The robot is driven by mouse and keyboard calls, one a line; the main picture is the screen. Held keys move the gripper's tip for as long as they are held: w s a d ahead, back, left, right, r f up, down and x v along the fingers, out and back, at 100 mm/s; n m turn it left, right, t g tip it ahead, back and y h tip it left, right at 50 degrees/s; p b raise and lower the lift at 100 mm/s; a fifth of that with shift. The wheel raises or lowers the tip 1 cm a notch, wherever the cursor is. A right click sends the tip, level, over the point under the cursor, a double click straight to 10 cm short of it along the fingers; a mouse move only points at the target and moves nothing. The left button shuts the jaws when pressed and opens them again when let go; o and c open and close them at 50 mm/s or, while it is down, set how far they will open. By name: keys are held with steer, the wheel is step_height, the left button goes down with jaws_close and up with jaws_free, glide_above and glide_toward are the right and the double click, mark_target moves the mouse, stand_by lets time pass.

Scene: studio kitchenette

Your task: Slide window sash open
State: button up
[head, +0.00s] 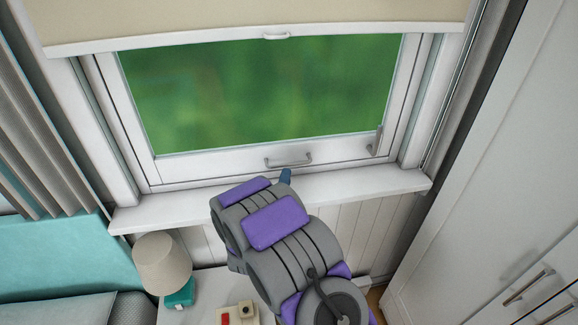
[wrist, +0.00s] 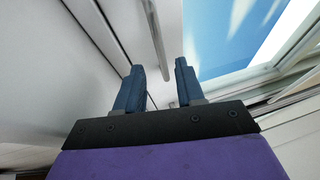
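The window sash (head: 215,168) has a white frame around a pane with blurred green beyond; no gap shows at its bottom rail. A silver bar handle (head: 288,161) sits on the bottom rail. In the head view, one blue finger of my gripper (head: 286,176) shows just below this handle; my arm hides the rest. In the wrist view my gripper (wrist: 158,84) has its two blue fingers apart with nothing between them. A pale grey bar (wrist: 156,38), perhaps the handle, lies beyond the fingertips. I cannot see any contact.
A cream blind (head: 180,12) covers the window's top. A small lever (head: 375,142) stands at the sash's lower right. The white sill (head: 390,183) is clear. A lamp (head: 162,262) stands below left, a curtain (head: 45,130) hangs left, and a white cabinet (head: 500,160) stands right.

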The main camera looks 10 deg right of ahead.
mark_target(289, 165)
steer(key=x, duration=0.6)
steer(key=shift+w+d+b, duration=0.1)
steer(key=shift+w+b, duration=0.2)
jaws_close()
stand_by(0.4)
